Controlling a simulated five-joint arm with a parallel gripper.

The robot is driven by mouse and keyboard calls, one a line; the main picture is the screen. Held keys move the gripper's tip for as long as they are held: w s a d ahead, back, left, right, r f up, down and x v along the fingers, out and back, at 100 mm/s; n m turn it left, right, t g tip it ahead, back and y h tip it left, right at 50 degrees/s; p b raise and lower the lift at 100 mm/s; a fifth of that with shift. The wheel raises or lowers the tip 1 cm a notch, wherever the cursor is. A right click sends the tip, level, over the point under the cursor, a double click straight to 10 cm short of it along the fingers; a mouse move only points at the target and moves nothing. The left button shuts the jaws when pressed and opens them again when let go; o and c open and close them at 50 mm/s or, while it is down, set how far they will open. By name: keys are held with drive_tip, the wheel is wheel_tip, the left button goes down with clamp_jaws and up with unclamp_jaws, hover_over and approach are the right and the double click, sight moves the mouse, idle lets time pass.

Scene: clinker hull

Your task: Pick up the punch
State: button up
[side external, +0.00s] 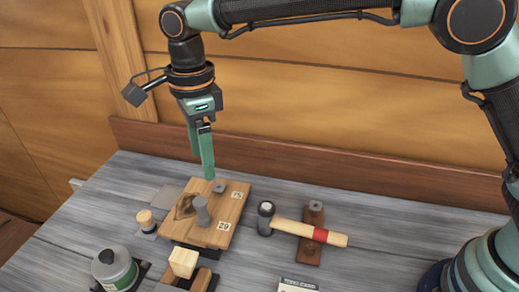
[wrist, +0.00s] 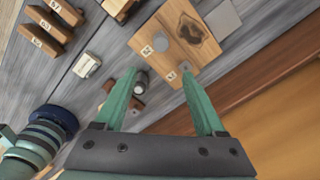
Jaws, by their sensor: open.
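A light wooden board (side external: 232,205) lies on the grey bench and bears number labels. A grey, round-topped metal piece (side external: 201,209) stands upright on it, and in the wrist view it is a grey disc (wrist: 190,35). A smaller grey stub (side external: 219,188) sits near the board's back edge; it also shows in the wrist view (wrist: 185,67). I cannot tell for certain which is the punch. My gripper (side external: 208,178) hangs above the back of the board, its green fingers pointing down. In the wrist view, the fingers (wrist: 158,74) are apart with nothing held between them.
A hammer (side external: 310,231) with a red band lies right of the board, across a dark brown block (side external: 313,246). A wooden-topped knob (side external: 145,219), a jar (side external: 114,268) and a pale block (side external: 183,262) stand left and in front. A wooden wall rises behind the bench.

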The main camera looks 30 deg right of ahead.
sight(200, 201)
drive_tip(key=shift+s+a+f+m, duration=0.2)
drive_tip(key=shift+a+f+m, duration=0.1)
drive_tip(key=shift+a+f, duration=0.35)
wheel_tip(200, 201, down, 6)
drive_tip(key=shift+w+a+f, duration=0.15)
drive_tip(key=shift+f, duration=1.3)
drive_tip(key=shift+w+a+f, duration=0.15)
drive_tip(key=shift+f, duration=1.25)
drive_tip(key=shift+c, duration=0.4)
clamp_jaws()
